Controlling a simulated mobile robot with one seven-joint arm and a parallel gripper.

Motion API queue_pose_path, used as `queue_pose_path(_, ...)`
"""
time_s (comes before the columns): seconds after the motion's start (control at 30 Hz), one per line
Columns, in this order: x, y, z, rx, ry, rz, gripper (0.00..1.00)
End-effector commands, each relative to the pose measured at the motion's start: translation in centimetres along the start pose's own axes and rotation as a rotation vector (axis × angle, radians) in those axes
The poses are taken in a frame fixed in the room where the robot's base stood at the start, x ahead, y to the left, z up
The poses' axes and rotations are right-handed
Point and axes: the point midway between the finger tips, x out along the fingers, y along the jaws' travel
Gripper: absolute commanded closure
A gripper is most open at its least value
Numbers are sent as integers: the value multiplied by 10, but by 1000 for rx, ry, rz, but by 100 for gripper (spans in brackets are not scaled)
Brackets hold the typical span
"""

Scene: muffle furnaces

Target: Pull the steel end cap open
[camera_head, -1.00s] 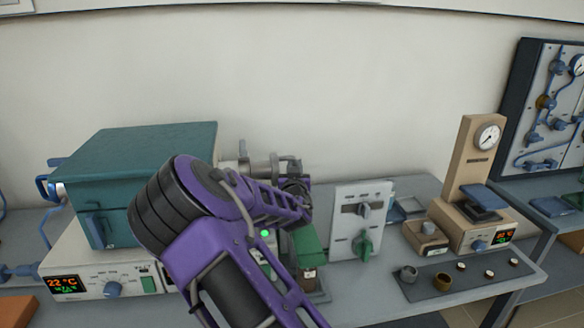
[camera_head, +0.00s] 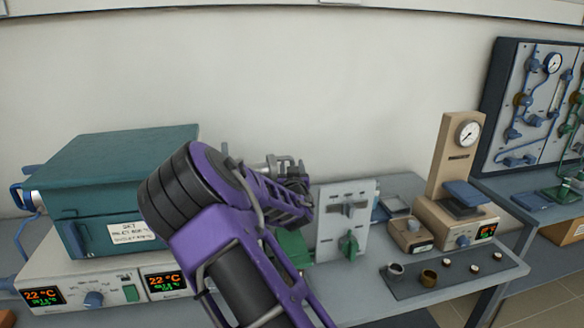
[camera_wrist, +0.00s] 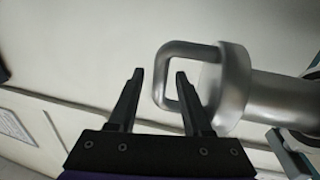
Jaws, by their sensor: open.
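The steel end cap (camera_wrist: 232,88) is a grey metal cylinder with a squared loop handle (camera_wrist: 192,47), seen large in the wrist view. In the head view the metal tube end (camera_head: 284,162) shows small behind my arm, partly hidden. My gripper (camera_wrist: 158,78) is open and empty. Its two black fingers point up at the handle. The handle's outer bar appears between the fingertips, with the right fingertip overlapping the loop's opening. I cannot tell the depth between them. In the head view my gripper (camera_head: 300,183) is near the tube end, its fingers too small to make out.
A teal furnace (camera_head: 110,170) stands at the left on a control unit (camera_head: 120,290) showing 22 °C. A grey panel with a green knob (camera_head: 348,245) stands right of my arm. A beige dial press (camera_head: 455,165) and a dark mat with small cups (camera_head: 440,283) are further right.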

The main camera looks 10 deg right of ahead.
Motion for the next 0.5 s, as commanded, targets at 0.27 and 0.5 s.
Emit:
queue_pose_path(0.27, -22, 0, 0, 3, -1, 0, 50)
queue_pose_path(0.5, -75, 0, 0, 5, -2, 0, 50)
